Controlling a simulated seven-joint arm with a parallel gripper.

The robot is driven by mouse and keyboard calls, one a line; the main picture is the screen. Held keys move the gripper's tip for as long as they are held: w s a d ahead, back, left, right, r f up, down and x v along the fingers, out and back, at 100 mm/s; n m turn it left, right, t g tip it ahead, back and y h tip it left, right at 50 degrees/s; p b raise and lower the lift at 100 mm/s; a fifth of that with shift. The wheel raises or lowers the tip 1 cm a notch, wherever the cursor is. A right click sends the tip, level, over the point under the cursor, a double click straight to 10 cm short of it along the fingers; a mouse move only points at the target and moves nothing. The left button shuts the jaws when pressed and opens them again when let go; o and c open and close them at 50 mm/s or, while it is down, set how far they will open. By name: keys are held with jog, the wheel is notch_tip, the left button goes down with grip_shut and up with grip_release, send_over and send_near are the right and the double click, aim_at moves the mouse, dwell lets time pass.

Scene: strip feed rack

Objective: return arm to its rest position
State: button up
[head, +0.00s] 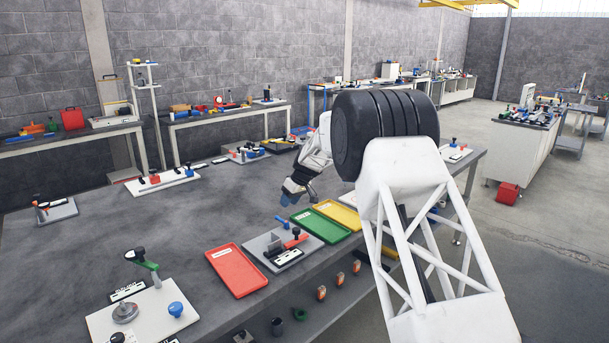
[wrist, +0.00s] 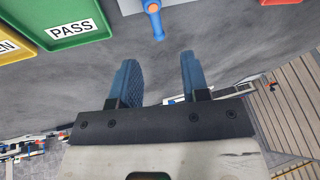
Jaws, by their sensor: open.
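My gripper (head: 290,193) is over the workbench (head: 95,226) in the head view, behind the green tray. In the wrist view its two blue fingers (wrist: 157,72) stand apart with nothing between them. Beyond the fingertips is a blue handle with an orange end (wrist: 153,14), part of a grey fixture, apart from the fingers. The fixture (head: 265,244) also shows in the head view, between the red and green trays. My arm hides part of the bench on the right.
A red tray (head: 236,270), a green tray (head: 320,226) and a yellow tray (head: 338,214) lie along the bench's front edge. A white-based fixture (head: 162,180) stands at the back. The bench middle is clear.

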jog(key=s+d+r+m+h, duration=0.1)
jog(key=s+d+r+m, duration=0.1)
jog(key=s+d+r, duration=0.7)
jog(key=s+d+r+m+h, duration=0.15)
jog(key=s+r, duration=0.25)
jog(key=s, duration=0.8)
jog(key=s+d+r+m, duration=0.1)
jog(key=s+d+r, duration=0.55)
jog(key=s, duration=0.45)
jog(key=s+d+f+m+h, duration=0.1)
jog(key=s+d+m, duration=0.1)
jog(key=s, duration=1.1)
jog(key=s+d+f+m+t, duration=0.1)
jog(key=s+d, duration=0.4)
jog(key=s, duration=0.8)
jog(key=s+d+f+m+h, duration=0.1)
jog(key=s+d+f+m, duration=0.2)
jog(key=s, duration=1.1)
jog(key=shift+d+t+h, duration=0.15)
jog(key=shift+t+h, duration=0.15)
jog(key=shift+h, duration=0.05)
